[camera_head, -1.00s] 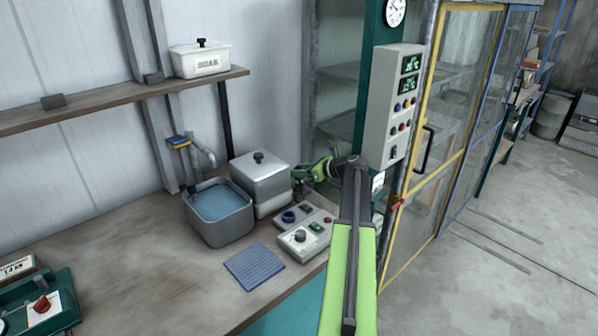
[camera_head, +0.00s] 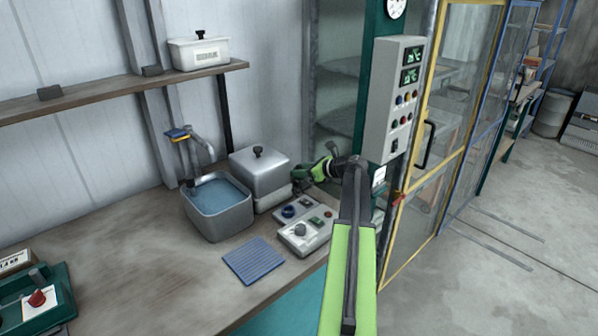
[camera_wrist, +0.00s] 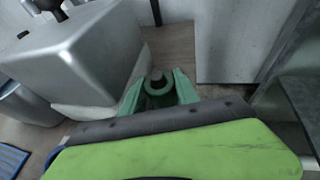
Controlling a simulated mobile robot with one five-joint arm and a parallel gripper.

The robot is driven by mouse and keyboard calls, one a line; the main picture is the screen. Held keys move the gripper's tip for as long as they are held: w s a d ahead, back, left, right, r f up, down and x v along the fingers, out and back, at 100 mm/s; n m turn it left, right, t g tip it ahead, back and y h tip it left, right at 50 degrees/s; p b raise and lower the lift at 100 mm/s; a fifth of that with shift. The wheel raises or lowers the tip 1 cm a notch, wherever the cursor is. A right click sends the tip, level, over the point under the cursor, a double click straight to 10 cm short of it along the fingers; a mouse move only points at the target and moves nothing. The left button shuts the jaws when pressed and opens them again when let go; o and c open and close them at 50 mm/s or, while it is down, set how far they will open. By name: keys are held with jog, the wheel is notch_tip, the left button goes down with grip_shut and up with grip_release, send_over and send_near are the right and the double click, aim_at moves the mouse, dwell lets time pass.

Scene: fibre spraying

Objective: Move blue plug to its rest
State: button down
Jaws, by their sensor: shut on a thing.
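My gripper (camera_head: 314,172) is over the back right end of the workbench, beside the lidded metal box. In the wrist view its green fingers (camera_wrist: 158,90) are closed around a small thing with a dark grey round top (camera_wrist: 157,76). No blue shows on this held thing, so I cannot tell if it is the blue plug.
The lidded metal box (camera_head: 260,178) and a water-filled basin (camera_head: 220,209) with a tap stand left of my gripper. A grey switch panel (camera_head: 395,97) is close on its right. A blue ribbed mat (camera_head: 254,260) lies in front. The bench's middle left is clear.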

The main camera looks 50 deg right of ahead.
jog(key=shift+f, duration=0.3)
jog(key=c, duration=0.8)
grip_release()
jog(key=shift+c, duration=0.2)
jog(key=shift+s+r, duration=0.1)
jog(key=p+v, duration=0.6)
jog(key=v, duration=1.1)
jog(key=shift+r, duration=0.15)
